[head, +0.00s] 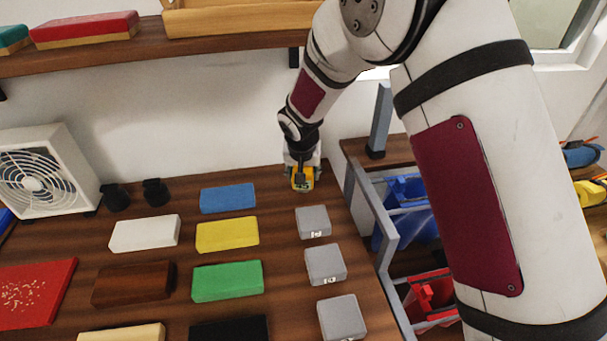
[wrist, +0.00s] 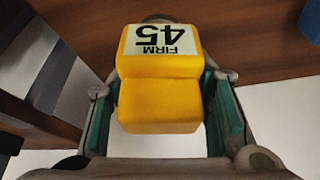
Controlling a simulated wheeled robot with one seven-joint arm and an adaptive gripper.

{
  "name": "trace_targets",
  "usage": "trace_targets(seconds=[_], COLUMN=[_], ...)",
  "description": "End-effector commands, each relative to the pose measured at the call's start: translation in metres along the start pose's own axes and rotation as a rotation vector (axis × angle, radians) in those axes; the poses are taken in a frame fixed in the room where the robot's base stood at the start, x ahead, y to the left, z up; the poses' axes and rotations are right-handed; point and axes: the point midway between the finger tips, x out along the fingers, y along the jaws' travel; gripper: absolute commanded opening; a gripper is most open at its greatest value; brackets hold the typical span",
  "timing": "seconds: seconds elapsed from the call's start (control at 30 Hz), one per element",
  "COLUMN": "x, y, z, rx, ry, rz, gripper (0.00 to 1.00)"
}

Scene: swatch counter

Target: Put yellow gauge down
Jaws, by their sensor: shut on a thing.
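The yellow gauge (wrist: 160,85) is a small yellow block with a white label reading "FIRM 45". My gripper (wrist: 165,125) is shut on it, with a green-padded finger on each side. In the head view my gripper (head: 302,172) holds the gauge (head: 302,184) at the back right of the wooden counter (head: 275,230), beyond the row of grey blocks. Whether the gauge touches the counter or hangs just above it, I cannot tell.
Grey blocks (head: 313,222) stand in a column in front of my gripper. Blue (head: 228,198), yellow (head: 227,234) and green (head: 227,281) swatches lie to the left. A grey metal frame (head: 372,215) stands right of the counter; the wall is close behind.

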Motion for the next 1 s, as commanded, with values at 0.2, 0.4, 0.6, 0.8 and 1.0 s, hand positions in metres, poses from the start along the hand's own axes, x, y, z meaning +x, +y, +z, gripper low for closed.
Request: trace_targets(seconds=[0.2,0.4,0.6,0.8,1.0], x=[0.009,0.011,0.012,0.012,-0.001], y=[0.000,0.000,0.000,0.000,-0.001], z=[0.003,0.004,0.005,0.005,0.003], rx=[-0.001,-0.001,-0.001,0.000,0.000], ry=[0.002,0.001,0.001,0.001,0.004], rz=[-0.001,0.000,0.000,0.000,-0.002], gripper=[0.24,0.24,0.66,0.66,0.66])
